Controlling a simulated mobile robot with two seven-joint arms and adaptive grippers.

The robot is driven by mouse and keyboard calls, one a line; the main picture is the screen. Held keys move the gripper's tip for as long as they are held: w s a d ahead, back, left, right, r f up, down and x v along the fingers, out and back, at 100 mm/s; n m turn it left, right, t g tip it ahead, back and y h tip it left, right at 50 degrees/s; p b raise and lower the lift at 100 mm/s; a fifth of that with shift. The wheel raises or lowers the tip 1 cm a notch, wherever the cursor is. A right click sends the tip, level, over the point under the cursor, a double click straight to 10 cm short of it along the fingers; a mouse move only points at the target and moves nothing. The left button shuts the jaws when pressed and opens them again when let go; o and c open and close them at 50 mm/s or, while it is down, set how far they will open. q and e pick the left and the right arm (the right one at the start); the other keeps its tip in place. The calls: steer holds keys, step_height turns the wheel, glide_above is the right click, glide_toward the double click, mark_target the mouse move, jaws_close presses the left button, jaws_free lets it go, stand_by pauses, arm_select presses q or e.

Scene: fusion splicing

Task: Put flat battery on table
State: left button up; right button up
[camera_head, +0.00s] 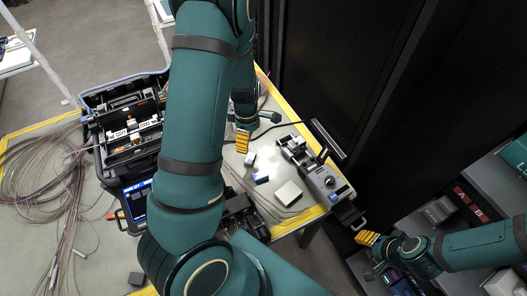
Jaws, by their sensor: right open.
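The grey splicing device (327,184) with a knob and a small blue label stands at the table's right edge. A dark block (348,213) with a pale loop handle juts from its near end, past the table edge. It looks like the battery, but I cannot tell for certain, nor whether it is still seated. My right gripper (367,238), with yellow fingertips, is open and empty just below right of the loop, apart from it. My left gripper (243,141), also yellow-tipped, is over the table left of the device; its jaw opening is unclear.
The table (284,222) has a yellow border. A white box (288,193), a blue piece (261,179) and a small white piece (250,159) lie on it. An open black case (122,118) and coiled cables (45,170) fill the left. Grey shelving (437,211) stands at right.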

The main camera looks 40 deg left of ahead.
arm_select(q)
steer(key=s+d+f+m, duration=0.1)
steer(key=d+f+m, duration=0.1)
steer(key=d+m, duration=0.1)
steer(key=d+f+m+h, duration=0.1)
steer(key=d+f+m, duration=0.1)
steer(key=d+m, duration=0.2)
steer(key=s+d+f+m+t, duration=0.1)
steer(key=d+f+m, duration=0.2)
steer(key=d, duration=0.3)
steer(key=shift+s+d+m+h, duration=0.3)
steer(key=shift+d+m, duration=0.05)
steer(key=shift+m, duration=0.05)
steer(key=s+d+m, duration=0.1)
steer(key=d+m, duration=0.1)
steer(key=d, duration=0.1)
steer(key=s+d+m+h, duration=0.1)
steer(key=d+m, duration=0.2)
steer(key=d, duration=0.1)
steer(key=s+d+m+t+h, duration=0.1)
steer(key=d+m, duration=0.2)
steer(key=d, duration=0.1)
steer(key=shift+s+f, duration=0.2)
steer(key=shift+f, duration=0.15)
steer(key=shift+s+d+r+m, duration=0.1)
steer(key=shift+s+d+m, duration=0.05)
steer(key=shift+d+m, duration=0.3)
